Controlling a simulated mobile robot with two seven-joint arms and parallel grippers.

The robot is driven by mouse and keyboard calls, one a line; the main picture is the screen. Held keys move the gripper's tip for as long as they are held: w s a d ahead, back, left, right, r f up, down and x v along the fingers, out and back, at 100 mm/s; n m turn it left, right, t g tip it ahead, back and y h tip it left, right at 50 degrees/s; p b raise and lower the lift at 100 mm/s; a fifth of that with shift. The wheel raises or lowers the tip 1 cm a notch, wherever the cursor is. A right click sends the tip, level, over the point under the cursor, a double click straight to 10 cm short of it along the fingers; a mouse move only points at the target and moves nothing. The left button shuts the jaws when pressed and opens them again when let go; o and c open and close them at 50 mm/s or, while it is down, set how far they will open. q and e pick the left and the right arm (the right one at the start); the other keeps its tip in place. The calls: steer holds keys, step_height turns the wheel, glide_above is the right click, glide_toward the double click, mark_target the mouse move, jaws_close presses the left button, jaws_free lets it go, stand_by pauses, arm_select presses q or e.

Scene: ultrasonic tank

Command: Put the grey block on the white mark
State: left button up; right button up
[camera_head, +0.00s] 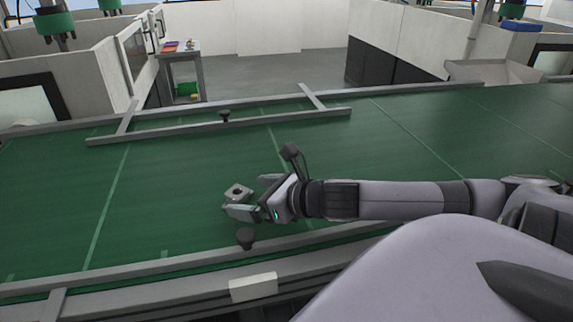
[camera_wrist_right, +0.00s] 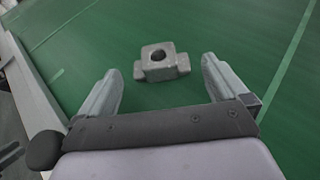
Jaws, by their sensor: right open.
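The grey block (camera_head: 238,192) is a small metal piece with a hole in its top and side lugs. It sits on the green conveyor belt, left of my right gripper (camera_head: 250,194). In the right wrist view the block (camera_wrist_right: 155,71) lies just beyond and between the two open fingertips of the right gripper (camera_wrist_right: 160,80). No finger visibly touches it. A white rectangular patch (camera_head: 253,287) shows on the belt's front frame; I cannot tell whether it is the white mark. My left gripper is not in view.
The green belt (camera_head: 60,210) carries pale lines and is mostly bare. A grey rail (camera_head: 230,125) crosses its far side, with a dark knob (camera_head: 224,115). Another dark knob (camera_head: 245,238) stands at the front edge, near my right gripper. A small table (camera_head: 181,58) stands behind.

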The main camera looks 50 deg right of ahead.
steer(key=shift+v, duration=1)
steer(key=shift+s+d+r, duration=0.1)
steer(key=shift+s+r, duration=0.1)
steer(key=shift+s, duration=0.45)
steer(key=shift+v, duration=3)
